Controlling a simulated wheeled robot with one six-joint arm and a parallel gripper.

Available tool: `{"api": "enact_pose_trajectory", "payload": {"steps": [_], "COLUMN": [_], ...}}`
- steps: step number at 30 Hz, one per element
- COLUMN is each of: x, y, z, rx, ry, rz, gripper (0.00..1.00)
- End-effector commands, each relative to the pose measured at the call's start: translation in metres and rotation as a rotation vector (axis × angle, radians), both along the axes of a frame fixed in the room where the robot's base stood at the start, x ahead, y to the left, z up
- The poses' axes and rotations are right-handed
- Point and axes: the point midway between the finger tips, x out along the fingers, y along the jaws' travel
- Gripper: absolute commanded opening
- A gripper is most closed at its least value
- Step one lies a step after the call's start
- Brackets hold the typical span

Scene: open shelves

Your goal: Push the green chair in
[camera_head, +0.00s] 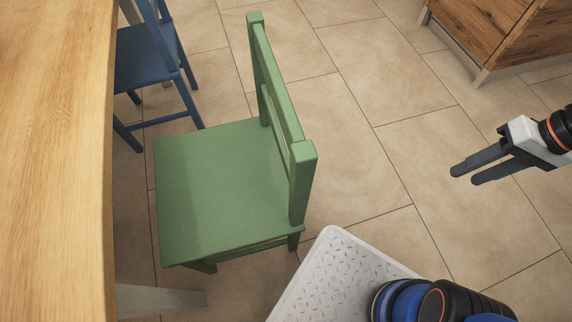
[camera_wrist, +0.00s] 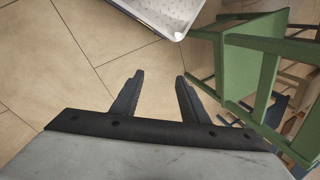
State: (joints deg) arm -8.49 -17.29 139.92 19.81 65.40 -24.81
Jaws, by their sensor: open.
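The green chair (camera_head: 220,180) stands upright on the tiled floor, its seat toward the wooden table (camera_head: 55,160) at the left and its backrest on the right side. A gap shows between its seat and the table edge. My gripper (camera_head: 461,176) is open and empty, well to the right of the backrest and not touching it. In the wrist view, my gripper (camera_wrist: 160,78) points over bare floor with its two fingers apart, and the green chair (camera_wrist: 245,75) is at the right.
A blue chair (camera_head: 150,58) stands beside the table beyond the green chair. A wooden cabinet (camera_head: 510,35) is at the top right. My grey base (camera_head: 345,275) is close to the green chair's near back corner. The floor (camera_head: 375,160) between backrest and gripper is clear.

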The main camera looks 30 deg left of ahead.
Motion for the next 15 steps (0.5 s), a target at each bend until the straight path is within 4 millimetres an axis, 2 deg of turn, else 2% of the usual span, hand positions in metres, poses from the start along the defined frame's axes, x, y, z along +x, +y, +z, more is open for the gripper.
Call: {"api": "enact_pose_trajectory", "payload": {"steps": [15], "x": [0.019], "y": [0.099], "z": [-0.054], "rx": [0.266], "ry": [0.328], "rz": [0.266], "gripper": [0.41]}}
